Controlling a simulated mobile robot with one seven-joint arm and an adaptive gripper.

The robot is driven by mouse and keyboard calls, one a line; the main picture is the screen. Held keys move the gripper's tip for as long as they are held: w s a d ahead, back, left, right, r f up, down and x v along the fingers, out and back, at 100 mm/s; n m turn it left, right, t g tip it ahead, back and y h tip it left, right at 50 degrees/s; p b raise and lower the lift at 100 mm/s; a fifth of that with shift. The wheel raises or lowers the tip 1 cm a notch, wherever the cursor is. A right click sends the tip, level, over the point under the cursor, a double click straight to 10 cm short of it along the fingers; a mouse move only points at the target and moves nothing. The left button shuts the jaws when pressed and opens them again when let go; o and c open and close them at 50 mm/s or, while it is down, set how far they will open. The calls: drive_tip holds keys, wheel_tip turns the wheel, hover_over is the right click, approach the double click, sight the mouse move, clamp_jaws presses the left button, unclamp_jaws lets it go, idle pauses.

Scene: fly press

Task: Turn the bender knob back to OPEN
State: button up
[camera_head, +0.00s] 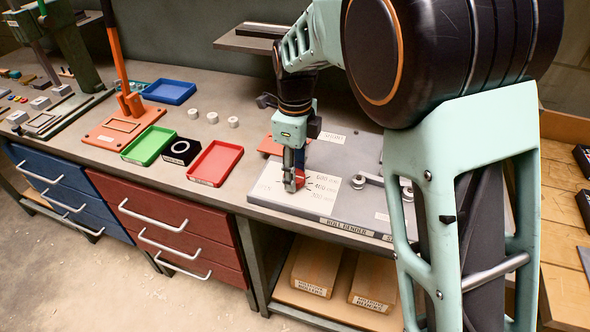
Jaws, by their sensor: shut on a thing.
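The roll bender's grey plate (350,213) lies on the bench at centre right, with a white dial label (270,189) on its left part. Printed marks fan out on the label to the right of the knob; they are too small to read surely. The red bender knob (300,181) shows only partly behind my fingers. My gripper (291,184) points straight down over the dial and is shut on the knob. The fingers hide most of the knob, so its pointing direction cannot be told.
Metal rollers (358,181) stand on the plate to the right of the knob. A red tray (214,163), a black block with a ring (181,151), a green tray (148,144) and a blue tray (169,91) lie to the left. A shelf (250,41) juts out behind.

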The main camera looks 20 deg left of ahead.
drive_tip(key=n+p, duration=0.1)
drive_tip(key=n, duration=0.4)
drive_tip(key=shift+r+n, duration=0.1)
drive_tip(key=shift+n, duration=0.2)
drive_tip(key=n, duration=0.4)
drive_tip(key=shift+w+p, duration=0.1)
drive_tip(key=shift+p, duration=0.3)
drive_tip(key=n, duration=0.5)
drive_tip(key=shift+a, duration=0.1)
drive_tip(key=n, duration=0.4)
drive_tip(key=shift+n+p, duration=0.3)
drive_tip(key=n, duration=0.4)
drive_tip(key=shift+a, duration=0.1)
drive_tip(key=n+p, duration=0.1)
drive_tip(key=n, duration=0.4)
drive_tip(key=shift+n, duration=0.4)
drive_tip(key=n+p, duration=0.1)
drive_tip(key=n, duration=0.3)
drive_tip(key=shift+n, duration=0.3)
drive_tip(key=shift+n+p, duration=0.7)
drive_tip(key=shift+n, duration=1.6)
